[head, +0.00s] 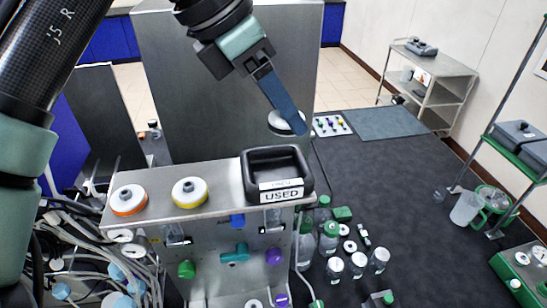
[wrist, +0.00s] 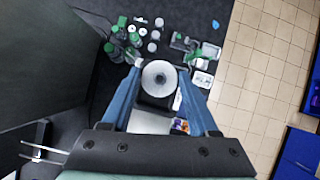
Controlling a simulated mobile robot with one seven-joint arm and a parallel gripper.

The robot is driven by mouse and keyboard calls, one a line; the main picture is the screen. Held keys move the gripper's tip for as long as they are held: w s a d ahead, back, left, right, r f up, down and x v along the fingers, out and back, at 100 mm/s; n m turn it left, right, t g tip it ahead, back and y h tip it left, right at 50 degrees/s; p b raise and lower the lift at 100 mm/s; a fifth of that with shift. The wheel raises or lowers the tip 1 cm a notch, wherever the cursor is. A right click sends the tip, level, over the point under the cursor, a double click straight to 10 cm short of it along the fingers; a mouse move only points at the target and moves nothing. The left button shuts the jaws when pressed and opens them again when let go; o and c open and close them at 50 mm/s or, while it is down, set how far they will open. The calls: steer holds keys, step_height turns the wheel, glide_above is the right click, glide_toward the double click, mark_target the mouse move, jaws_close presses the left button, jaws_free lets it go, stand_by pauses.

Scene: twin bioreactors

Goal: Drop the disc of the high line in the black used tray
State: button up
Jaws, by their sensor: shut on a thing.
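My gripper (head: 296,128) points down and right in the head view, with long blue fingers. It is shut on a pale round disc (head: 281,122), partly hidden behind a finger. In the wrist view the disc (wrist: 159,78) shows face-on between the fingertips. The black used tray (head: 247,178) stands on the right end of the steel bench unit's top, with a white USED label on its front. The held disc appears above and beyond the tray in the head view. In the wrist view the black tray (wrist: 151,102) lies behind the disc, partly covered by it.
A disc with an orange rim (head: 129,200) and one with a yellow rim (head: 189,192) sit on the steel top (head: 222,179) left of the tray. Several bottles (head: 328,238) stand right of the unit. A tall steel panel (head: 220,90) rises behind.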

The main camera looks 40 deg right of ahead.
steer(key=shift+s+f, duration=0.3)
steer(key=o, duration=1.3)
steer(key=shift+w, duration=0.25)
steer(key=shift+o, duration=0.5)
steer(key=shift+s, duration=0.15)
steer(key=b+v, duration=0.2)
steer(key=v, duration=1.1)
